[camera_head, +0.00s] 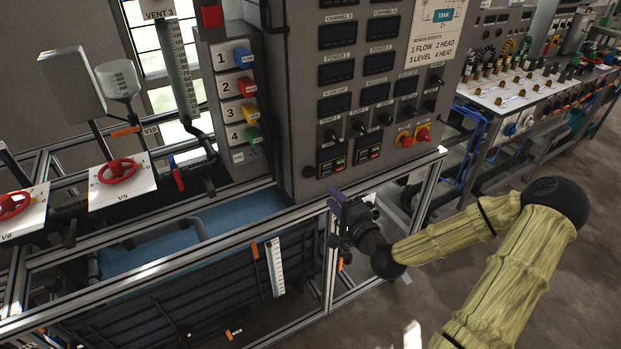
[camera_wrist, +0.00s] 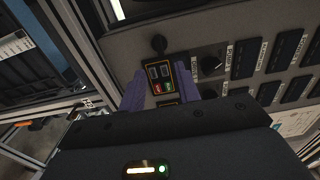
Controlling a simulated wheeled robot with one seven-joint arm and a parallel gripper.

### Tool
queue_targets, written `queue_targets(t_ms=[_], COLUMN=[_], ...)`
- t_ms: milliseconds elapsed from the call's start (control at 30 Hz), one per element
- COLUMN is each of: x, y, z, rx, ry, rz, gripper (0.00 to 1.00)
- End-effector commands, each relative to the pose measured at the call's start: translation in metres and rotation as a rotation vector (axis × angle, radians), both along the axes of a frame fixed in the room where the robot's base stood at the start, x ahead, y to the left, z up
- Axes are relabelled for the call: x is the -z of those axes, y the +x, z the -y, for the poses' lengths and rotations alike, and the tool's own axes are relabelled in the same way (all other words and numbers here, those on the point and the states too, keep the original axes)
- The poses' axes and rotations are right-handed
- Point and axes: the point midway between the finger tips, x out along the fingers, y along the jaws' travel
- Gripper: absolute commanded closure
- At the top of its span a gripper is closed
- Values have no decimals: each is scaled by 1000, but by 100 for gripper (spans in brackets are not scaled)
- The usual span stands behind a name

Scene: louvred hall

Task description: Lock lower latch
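I cannot make out for certain which part is the lower latch. A small orange-tipped piece (camera_head: 340,264) shows low on the metal frame, just below my gripper. A small controller with red and green buttons (camera_wrist: 161,78) shows beyond the gap.
The grey control cabinet (camera_head: 300,120) carries knobs and displays. The metal rail (camera_head: 130,275) runs around a blue tank (camera_head: 230,208). Red valve wheels (camera_head: 119,171) are at the left. A bench with many connectors (camera_head: 530,85) stands at the right. Floor is open beneath my arm.

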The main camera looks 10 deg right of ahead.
Motion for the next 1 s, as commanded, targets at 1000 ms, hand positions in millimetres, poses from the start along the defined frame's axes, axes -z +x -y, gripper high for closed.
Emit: queue_targets(t_ms=[1000], x=[0], y=[64], z=[-22], rx=[-4], ry=[-7], rz=[-2], gripper=[67])
